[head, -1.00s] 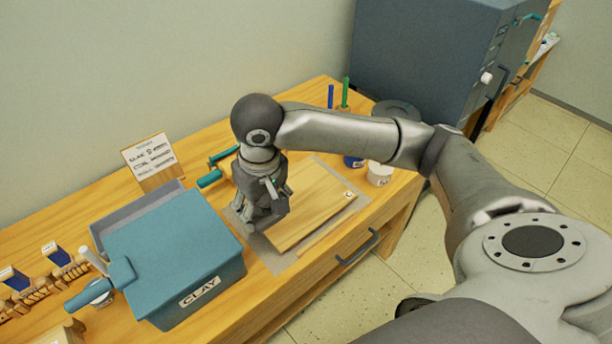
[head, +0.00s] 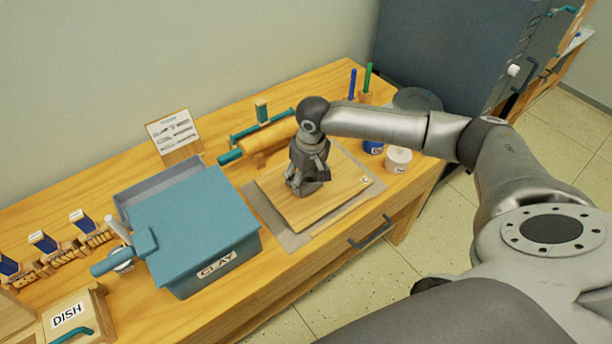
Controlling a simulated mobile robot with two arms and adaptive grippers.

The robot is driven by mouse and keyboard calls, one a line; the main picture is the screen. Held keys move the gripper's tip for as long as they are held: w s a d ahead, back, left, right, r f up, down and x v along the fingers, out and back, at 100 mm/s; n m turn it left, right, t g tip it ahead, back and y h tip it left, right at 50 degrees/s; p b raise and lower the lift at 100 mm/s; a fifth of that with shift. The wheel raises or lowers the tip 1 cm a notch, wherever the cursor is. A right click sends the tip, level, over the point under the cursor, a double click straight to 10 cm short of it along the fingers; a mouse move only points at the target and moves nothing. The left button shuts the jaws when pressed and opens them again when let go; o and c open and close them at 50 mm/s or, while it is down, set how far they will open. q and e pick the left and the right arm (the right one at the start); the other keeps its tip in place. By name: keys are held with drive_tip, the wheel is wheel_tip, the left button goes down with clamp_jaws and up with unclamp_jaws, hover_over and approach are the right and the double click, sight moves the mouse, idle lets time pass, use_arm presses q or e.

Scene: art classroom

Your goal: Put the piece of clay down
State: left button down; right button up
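My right gripper (head: 304,188) points down low over the left-middle part of a wooden board (head: 349,188) that lies on a grey mat (head: 268,224). No piece of clay shows; the gripper and wrist cover the spot between and below the fingers. I cannot tell whether the fingers hold anything. A blue-grey bin labelled CLAY (head: 205,225), with its lid on top, stands to the left of the board. My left gripper is not in view.
A rolling pin with teal handles (head: 268,138) lies behind the board. A white jar (head: 398,158) and a blue jar (head: 373,147) stand right of it. A sign (head: 172,131), tool racks (head: 62,258) and a DISH box (head: 75,318) stand on the left.

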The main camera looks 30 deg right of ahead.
sight(309, 183)
drive_tip(key=shift+f, duration=0.35)
drive_tip(key=shift+f, duration=0.1)
drive_tip(key=o, duration=1.1)
drive_tip(key=r, duration=0.4)
drive_tip(key=s+r, duration=0.1)
drive_tip(key=r, duration=0.3)
drive_tip(key=r+b, duration=0.1)
drive_tip(key=r, duration=0.3)
drive_tip(key=shift+s+r, duration=0.1)
drive_tip(key=shift+s, duration=0.05)
